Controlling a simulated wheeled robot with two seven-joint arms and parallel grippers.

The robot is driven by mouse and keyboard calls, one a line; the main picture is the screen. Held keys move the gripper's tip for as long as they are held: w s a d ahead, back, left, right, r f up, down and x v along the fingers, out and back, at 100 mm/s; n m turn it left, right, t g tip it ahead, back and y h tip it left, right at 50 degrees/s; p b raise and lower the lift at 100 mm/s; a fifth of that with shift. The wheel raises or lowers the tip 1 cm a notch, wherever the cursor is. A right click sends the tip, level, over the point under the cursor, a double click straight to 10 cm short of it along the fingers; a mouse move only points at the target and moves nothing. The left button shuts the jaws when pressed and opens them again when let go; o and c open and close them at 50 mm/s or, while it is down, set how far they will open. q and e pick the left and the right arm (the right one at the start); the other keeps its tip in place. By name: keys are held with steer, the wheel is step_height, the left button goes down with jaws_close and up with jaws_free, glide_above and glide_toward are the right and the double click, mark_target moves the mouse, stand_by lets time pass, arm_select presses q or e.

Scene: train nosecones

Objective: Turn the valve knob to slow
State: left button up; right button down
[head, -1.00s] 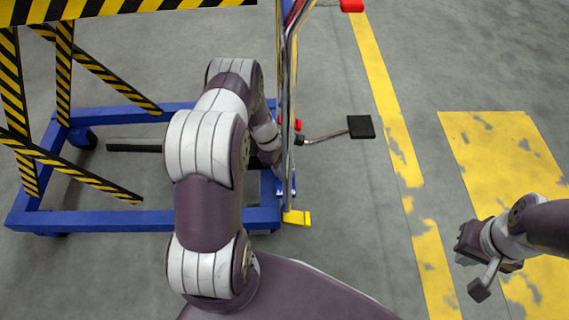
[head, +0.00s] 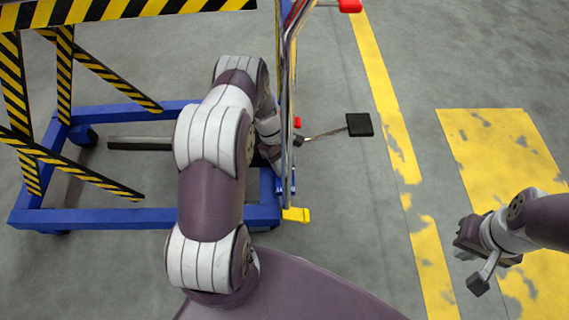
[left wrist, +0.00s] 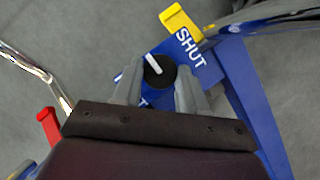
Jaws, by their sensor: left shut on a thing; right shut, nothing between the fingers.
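In the left wrist view the valve knob (left wrist: 159,70) is a round black disc with a white pointer line, tilted towards the upper left. It sits on a blue plate (left wrist: 205,68) with white lettering; "SHUT" reads to the upper right of the knob. Other lettering is mostly hidden by my fingers. My left gripper (left wrist: 160,85) is shut on the knob, one grey finger on each side. In the head view my left arm hides the knob. My right gripper (head: 468,240) is shut and empty, over the floor at the right.
A yellow handle (left wrist: 180,20) is close beyond the knob, and a red handle (left wrist: 48,126) is at the left. In the head view a blue frame (head: 150,220) with striped bars (head: 110,10) fills the left. A black pad (head: 359,125) juts out right. Floor at right is clear.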

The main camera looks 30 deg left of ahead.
arm_select(q)
steer(key=o, duration=1.1)
steer(key=shift+c, duration=0.2)
steer(key=p+v, duration=0.6)
steer(key=v, duration=0.6)
steer(key=shift+a+r, duration=0.2)
steer(key=shift+r, duration=0.05)
